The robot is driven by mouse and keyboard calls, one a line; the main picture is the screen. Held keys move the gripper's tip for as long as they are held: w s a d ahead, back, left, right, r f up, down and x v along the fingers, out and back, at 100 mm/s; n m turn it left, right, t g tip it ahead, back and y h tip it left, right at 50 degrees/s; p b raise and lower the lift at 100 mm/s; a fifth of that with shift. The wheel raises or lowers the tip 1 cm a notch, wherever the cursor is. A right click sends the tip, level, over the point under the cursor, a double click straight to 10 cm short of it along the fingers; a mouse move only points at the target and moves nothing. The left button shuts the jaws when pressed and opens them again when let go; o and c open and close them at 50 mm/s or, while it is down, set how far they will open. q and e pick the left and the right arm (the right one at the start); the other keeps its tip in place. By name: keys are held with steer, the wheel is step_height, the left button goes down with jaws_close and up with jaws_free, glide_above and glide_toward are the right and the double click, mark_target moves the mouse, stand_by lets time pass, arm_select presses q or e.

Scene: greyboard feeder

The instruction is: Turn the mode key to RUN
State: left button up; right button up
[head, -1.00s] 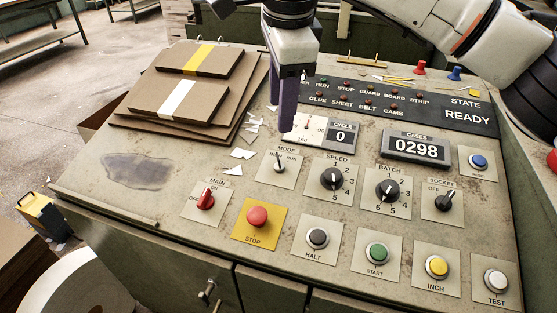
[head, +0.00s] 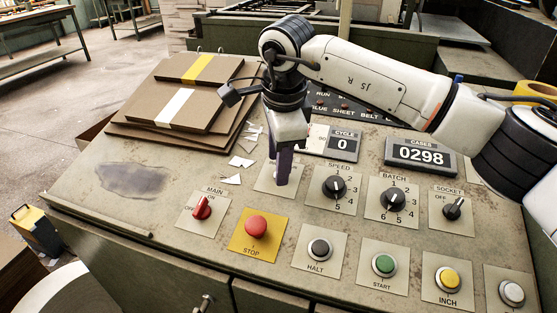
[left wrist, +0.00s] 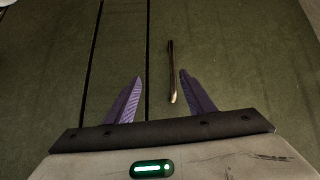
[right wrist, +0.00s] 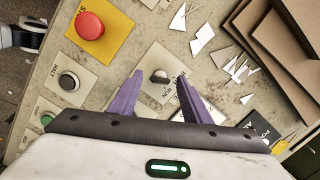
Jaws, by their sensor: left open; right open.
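The mode key (right wrist: 159,76) is a small dark knob on a pale plate (right wrist: 158,92) in the right wrist view, with a RUN label beside it. My right gripper (right wrist: 162,74) is open, with its purple fingers on either side of the key; I cannot tell whether they touch it. My left gripper (left wrist: 160,76) is open and empty, facing a green cabinet front in the left wrist view.
The red main switch (head: 203,208), the stop button (head: 256,227) and the speed knob (head: 335,187) surround the mode plate. Stacked brown boards (head: 180,90) lie behind left, with paper scraps nearby. A metal handle (left wrist: 172,72) is in front of my left gripper.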

steer(key=shift+f, duration=0.1)
steer(key=c, duration=1)
steer(key=shift+c, duration=0.2)
